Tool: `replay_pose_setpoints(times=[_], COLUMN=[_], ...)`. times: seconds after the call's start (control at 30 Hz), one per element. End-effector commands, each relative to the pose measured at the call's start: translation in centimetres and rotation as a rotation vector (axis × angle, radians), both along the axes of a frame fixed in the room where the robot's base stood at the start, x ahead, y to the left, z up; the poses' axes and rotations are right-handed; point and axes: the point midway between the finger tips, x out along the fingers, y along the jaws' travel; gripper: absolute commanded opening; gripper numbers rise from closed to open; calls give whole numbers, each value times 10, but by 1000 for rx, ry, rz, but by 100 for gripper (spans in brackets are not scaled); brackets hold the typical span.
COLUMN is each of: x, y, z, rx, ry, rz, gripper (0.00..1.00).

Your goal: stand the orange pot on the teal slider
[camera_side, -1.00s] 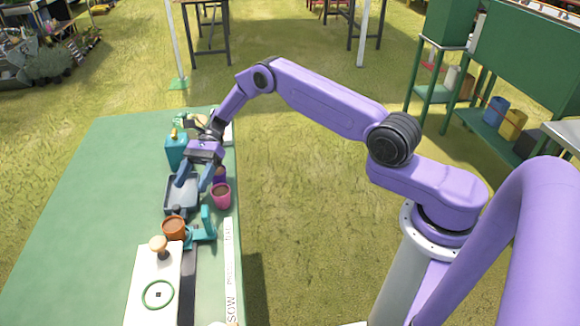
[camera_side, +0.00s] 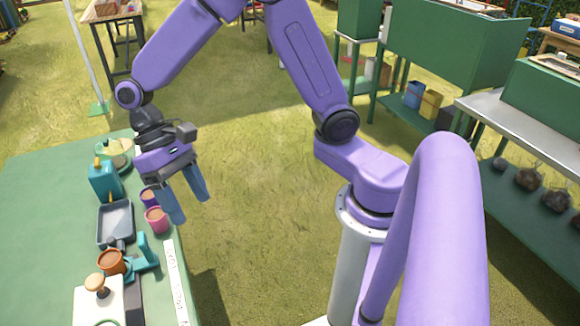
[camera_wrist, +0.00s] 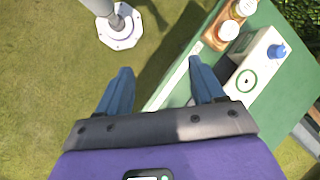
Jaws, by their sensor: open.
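The orange pot (camera_side: 111,262) stands upright on the green table in the side view, touching or overlapping the left part of the teal slider (camera_side: 146,250). Its underside is hidden, so I cannot tell whether it rests fully on the slider. The slider has an upright plate on its right side. My gripper (camera_side: 192,211) is open and empty, raised beyond the slider and near the table's right edge. In the wrist view, my gripper (camera_wrist: 160,64) has its two blue fingers wide apart with nothing between them. I cannot make out the pot or slider there.
A pink pot (camera_side: 156,220), a purple pot (camera_side: 149,197), a grey tray (camera_side: 115,222) and a teal container (camera_side: 104,181) stand beyond the orange pot. A white block with a wooden knob (camera_side: 97,283) is nearer. Grass lies right of the table.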

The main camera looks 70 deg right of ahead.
Motion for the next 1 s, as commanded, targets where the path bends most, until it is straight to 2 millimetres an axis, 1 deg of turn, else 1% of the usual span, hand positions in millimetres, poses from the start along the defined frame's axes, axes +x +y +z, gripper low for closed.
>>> replay_pose_setpoints(times=[0.03,0.2,0.4,0.5,0.6,0.7,1.0], x=[-18,-70,-120,-136,-147,-153,-155], y=[-8,-38,-79,-97,-109,-116,-118], z=[7,20,27,26,25,24,24], rx=[3,18,51,68,83,90,93], ry=[-47,-199,-367,-434,-482,-507,-517], rz=[82,371,708,846,947,1005,1028], gripper=[68,68,68,68,68,68,68])
